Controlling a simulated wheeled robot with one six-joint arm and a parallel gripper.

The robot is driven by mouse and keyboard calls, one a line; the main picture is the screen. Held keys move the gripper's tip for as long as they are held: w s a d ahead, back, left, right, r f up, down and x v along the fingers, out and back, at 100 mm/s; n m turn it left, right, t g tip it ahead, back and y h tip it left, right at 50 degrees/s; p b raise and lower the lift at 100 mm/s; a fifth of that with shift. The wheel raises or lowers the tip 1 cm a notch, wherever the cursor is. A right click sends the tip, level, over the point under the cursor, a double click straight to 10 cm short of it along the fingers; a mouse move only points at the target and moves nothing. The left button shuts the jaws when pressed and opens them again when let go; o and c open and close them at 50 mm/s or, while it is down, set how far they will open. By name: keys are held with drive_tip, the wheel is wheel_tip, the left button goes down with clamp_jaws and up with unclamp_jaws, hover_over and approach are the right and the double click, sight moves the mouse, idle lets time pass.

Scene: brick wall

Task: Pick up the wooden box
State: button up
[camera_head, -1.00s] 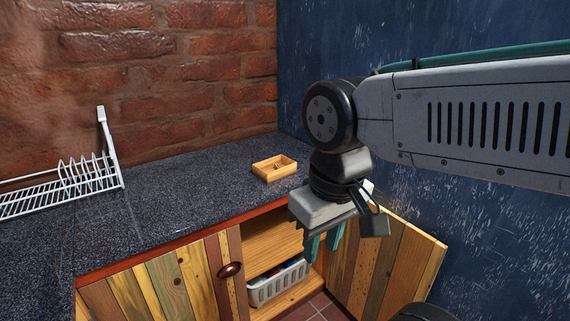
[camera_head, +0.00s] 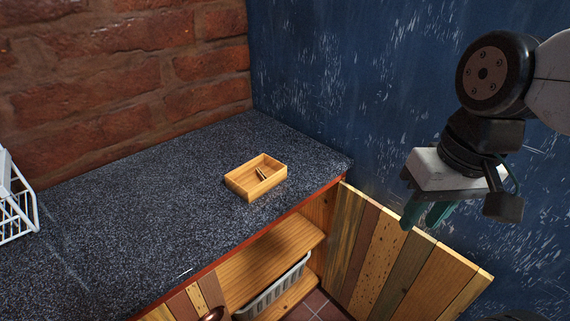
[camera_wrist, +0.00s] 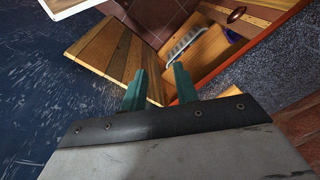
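The wooden box (camera_head: 267,185) is a small, shallow, open-topped tray of light wood. It sits flat on the dark speckled countertop (camera_head: 130,210), near the front edge, with a small piece lying inside it. My gripper (camera_head: 427,218) hangs to the right of the box in the head view, apart from it, above the open cabinet door and in front of the blue wall. In the wrist view the two green fingers of my gripper (camera_wrist: 160,76) stand apart with nothing between them.
The open plank door (camera_head: 385,245) juts out below my gripper, and it also shows in the wrist view (camera_wrist: 108,50). A pale basket (camera_head: 275,292) stands inside the cabinet. A white dish rack (camera_head: 15,205) is at the far left. The counter around the box is clear.

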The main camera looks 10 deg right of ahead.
sight(274, 161)
drive_tip(key=w+a+f+m+t+y, duration=0.2)
drive_tip(key=w+a+f+m+y, duration=0.1)
drive_tip(key=w+a+m+y, duration=1.25)
drive_tip(key=w+d+f+m+t+h, duration=0.1)
drive_tip(key=w+f+m+t+h, duration=0.1)
drive_tip(key=w+f+m, duration=0.1)
drive_tip(key=w+d+f+m+t+h, duration=0.2)
drive_tip(key=w+f+m+t+h, duration=0.1)
drive_tip(key=w, duration=0.5)
drive_tip(key=w+d+f+m+t+h, duration=0.2)
drive_tip(key=w+f+m, duration=0.2)
drive_tip(key=w+m, duration=0.1)
drive_tip(key=shift+w+d+f+m+t+h, duration=0.1)
drive_tip(key=shift+w+f+m+t+h, duration=0.25)
drive_tip(key=shift+m, duration=0.2)
drive_tip(key=x, duration=0.6)
drive_tip(key=shift+w+d+f, duration=0.15)
drive_tip(key=shift+w+f, duration=0.05)
drive_tip(key=shift+f, duration=0.1)
drive_tip(key=shift+x, duration=2.9)
clamp_jaws()
